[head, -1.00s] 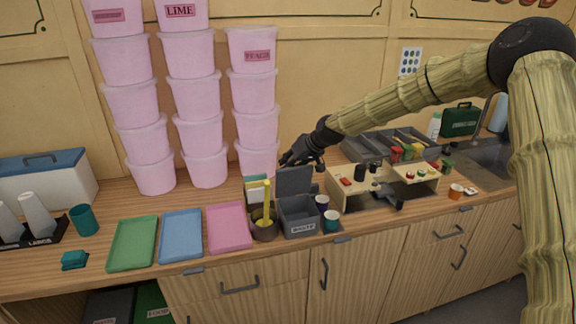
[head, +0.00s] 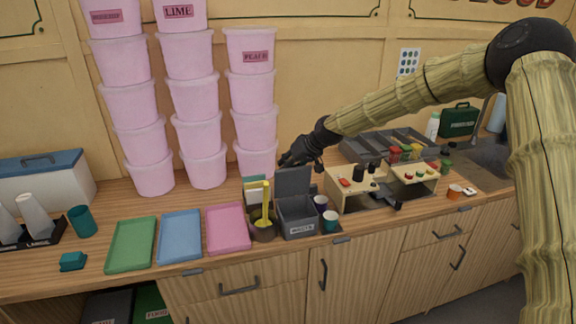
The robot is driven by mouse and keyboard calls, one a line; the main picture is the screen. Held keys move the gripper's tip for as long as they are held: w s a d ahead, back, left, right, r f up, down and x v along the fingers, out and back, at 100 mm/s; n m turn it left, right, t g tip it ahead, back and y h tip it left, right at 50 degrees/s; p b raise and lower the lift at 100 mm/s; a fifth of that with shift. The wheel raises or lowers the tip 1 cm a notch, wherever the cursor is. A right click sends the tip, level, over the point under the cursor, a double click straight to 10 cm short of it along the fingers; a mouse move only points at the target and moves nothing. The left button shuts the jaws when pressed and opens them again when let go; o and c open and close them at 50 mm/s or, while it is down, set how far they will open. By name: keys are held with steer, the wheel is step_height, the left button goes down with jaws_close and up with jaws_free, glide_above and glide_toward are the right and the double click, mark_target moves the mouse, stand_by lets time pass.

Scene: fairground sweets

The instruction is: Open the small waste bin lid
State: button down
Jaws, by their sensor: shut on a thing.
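The small grey waste bin (head: 298,229) stands on the counter with a "WASTE" label on its front. Its lid (head: 293,181) stands raised at the back, roughly upright, and the inside of the bin shows. My gripper (head: 290,163) is at the top edge of the lid, with its dark fingers shut there on the lid. The exact contact of the fingertips is too small to make out.
A brown pot with a yellow tool (head: 265,215) stands close left of the bin. Small cups (head: 331,220) stand close right. Pink, blue and green trays (head: 130,244) lie further left. Stacked pink tubs (head: 255,129) rise behind. A wooden stand (head: 345,190) is to the right.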

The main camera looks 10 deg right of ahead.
steer(key=c, duration=1.5)
jaws_free()
steer(key=shift+s+d+f, duration=0.2)
steer(key=shift+s+f, duration=0.05)
steer(key=shift+f, duration=0.5)
steer(key=shift+o, duration=1.3)
steer(key=shift+w, duration=0.1)
steer(key=v, duration=1.2)
steer(key=shift+w+r, duration=0.25)
steer(key=shift+r, duration=0.15)
steer(key=shift+a, duration=0.1)
